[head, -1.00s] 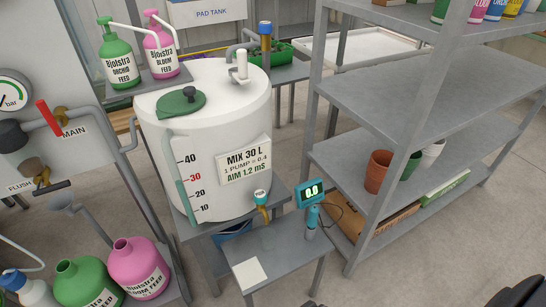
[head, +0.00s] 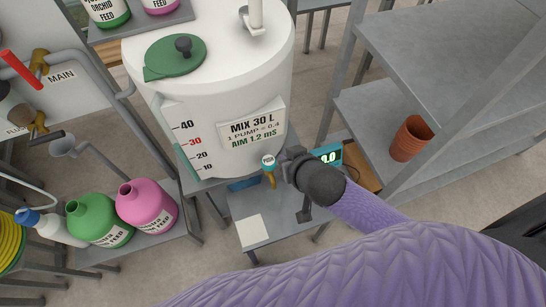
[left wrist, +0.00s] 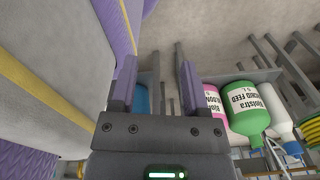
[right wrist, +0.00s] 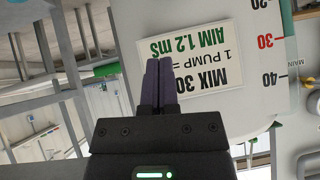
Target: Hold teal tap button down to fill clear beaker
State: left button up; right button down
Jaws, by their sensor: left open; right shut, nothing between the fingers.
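The teal tap button (head: 268,160), marked PUSH, sits on a brass tap low on the white mixing tank (head: 215,95). My right gripper (head: 284,168) is just right of the tap in the head view; whether it touches the button cannot be told. In the right wrist view its fingers (right wrist: 158,70) are shut and empty, in front of the tank's MIX 30 L label (right wrist: 190,60). I do not make out a clear beaker in any view. My left gripper (left wrist: 156,85) is open and empty in the left wrist view, and out of the head view.
A small grey bench (head: 285,222) under the tap bears a white square (head: 252,229). A teal meter (head: 328,154) stands behind my right gripper. Green (head: 92,220) and pink (head: 146,205) feed bottles stand at left. Grey shelving (head: 440,60) is at right.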

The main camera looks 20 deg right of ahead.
jog(key=b, duration=0.4)
send_over(268, 156)
jog(key=s+d, duration=0.1)
jog(key=s, duration=0.2)
notch_tip(268, 156, down, 6)
jog(key=f, duration=0.1)
jog(key=f+b, duration=0.1)
jog(key=shift+a+f, duration=0.2)
jog(key=shift+f, duration=0.1)
jog(key=shift+f+b, duration=0.5)
pick_arm(q)
notch_tip(268, 156, down, 6)
jog(key=s+a, duration=0.2)
jog(key=shift+f+g, duration=0.2)
jog(key=shift+g, duration=0.1)
pick_arm(e)
jog(key=shift+a, duration=0.1)
